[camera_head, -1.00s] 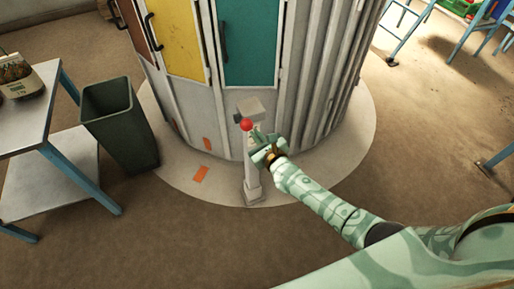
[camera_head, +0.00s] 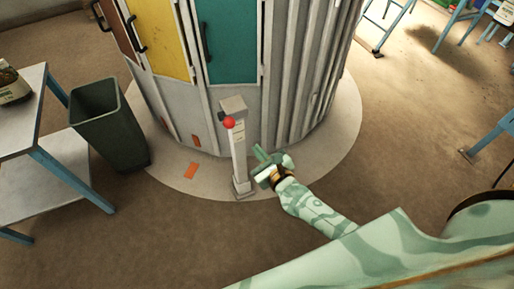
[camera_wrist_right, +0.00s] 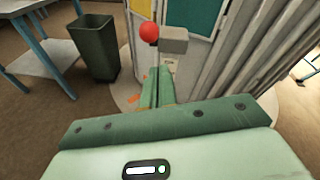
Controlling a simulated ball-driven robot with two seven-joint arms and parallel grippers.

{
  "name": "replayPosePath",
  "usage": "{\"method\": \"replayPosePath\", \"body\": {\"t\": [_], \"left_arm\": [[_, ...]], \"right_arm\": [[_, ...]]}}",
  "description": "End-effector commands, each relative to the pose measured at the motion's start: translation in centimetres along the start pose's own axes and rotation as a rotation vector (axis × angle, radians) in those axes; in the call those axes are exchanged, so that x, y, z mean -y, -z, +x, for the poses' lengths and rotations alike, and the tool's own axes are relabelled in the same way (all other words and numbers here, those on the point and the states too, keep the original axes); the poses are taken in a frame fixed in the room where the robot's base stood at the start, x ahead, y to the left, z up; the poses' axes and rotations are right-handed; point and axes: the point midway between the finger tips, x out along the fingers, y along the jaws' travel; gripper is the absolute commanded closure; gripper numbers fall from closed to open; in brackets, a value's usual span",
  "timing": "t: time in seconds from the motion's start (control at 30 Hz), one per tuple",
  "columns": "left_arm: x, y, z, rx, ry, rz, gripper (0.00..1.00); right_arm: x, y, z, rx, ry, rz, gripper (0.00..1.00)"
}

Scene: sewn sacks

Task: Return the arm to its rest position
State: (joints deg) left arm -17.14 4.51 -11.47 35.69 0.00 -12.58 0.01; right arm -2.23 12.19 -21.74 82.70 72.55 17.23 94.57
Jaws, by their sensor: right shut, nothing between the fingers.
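My right arm comes in from the lower right in the head view, and its right gripper (camera_head: 262,154) is just right of a pale post with a red ball knob (camera_head: 229,123). The gripper is shut and empty, with a gap between it and the post. In the right wrist view the shut fingers (camera_wrist_right: 157,84) point forward, with the red knob (camera_wrist_right: 149,32) and the post's grey head (camera_wrist_right: 174,40) beyond them. My left gripper is in neither view.
A round cabinet with yellow (camera_head: 158,40) and teal (camera_head: 232,38) doors stands behind the post on a pale round base (camera_head: 335,135). A dark green bin (camera_head: 108,125) and a metal table (camera_head: 22,112) are at left. The brown floor (camera_head: 420,150) at right is mostly clear.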

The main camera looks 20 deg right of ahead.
Motion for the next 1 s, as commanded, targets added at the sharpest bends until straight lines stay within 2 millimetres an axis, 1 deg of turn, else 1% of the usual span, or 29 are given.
{"method": "replayPosePath", "body": {"t": [0.47, 0.57, 0.6, 0.63, 0.67, 0.73, 0.77, 0.8, 0.87, 0.9, 0.97, 1.0], "left_arm": [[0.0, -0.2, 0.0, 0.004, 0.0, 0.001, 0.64], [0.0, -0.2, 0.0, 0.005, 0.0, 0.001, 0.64], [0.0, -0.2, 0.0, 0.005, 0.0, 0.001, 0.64], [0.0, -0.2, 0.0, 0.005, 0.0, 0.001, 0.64], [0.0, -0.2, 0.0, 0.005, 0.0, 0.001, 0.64], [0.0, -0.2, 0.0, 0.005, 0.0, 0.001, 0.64], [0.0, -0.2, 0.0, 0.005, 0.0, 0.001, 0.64], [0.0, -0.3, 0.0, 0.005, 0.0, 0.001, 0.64], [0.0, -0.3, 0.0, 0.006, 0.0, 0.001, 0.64], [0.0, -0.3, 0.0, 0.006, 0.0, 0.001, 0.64], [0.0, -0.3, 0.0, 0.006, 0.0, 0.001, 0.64], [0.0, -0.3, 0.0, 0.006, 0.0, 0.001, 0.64]], "right_arm": [[0.0, 0.0, 0.0, 0.0, 0.0, -0.008, 1.0], [-0.2, 0.0, 0.0, 0.0, -0.01, -0.107, 1.0], [-0.5, 0.0, 0.0, 0.005, -0.027, -0.213, 1.0], [-0.9, 0.5, 0.0, 0.004, -0.045, -0.331, 1.0], [-1.3, 1.4, -0.2, -0.003, -0.071, -0.477, 1.0], [-2.4, 5.2, -0.9, -0.033, -0.166, -0.91, 1.0], [-3.0, 7.8, -1.7, -0.05, -0.232, -1.123, 1.0], [-3.8, 11.3, -3.2, -0.066, -0.334, -1.382, 1.0], [-4.8, 16.2, -5.8, -0.068, -0.498, -1.702, 1.0], [-5.4, 19.3, -7.8, -0.056, -0.615, -1.88, 1.0], [-6.2, 23.5, -11.3, -0.014, -0.801, -2.107, 1.0], [-6.6, 26.2, -13.9, 0.028, -0.932, -2.234, 1.0]]}}
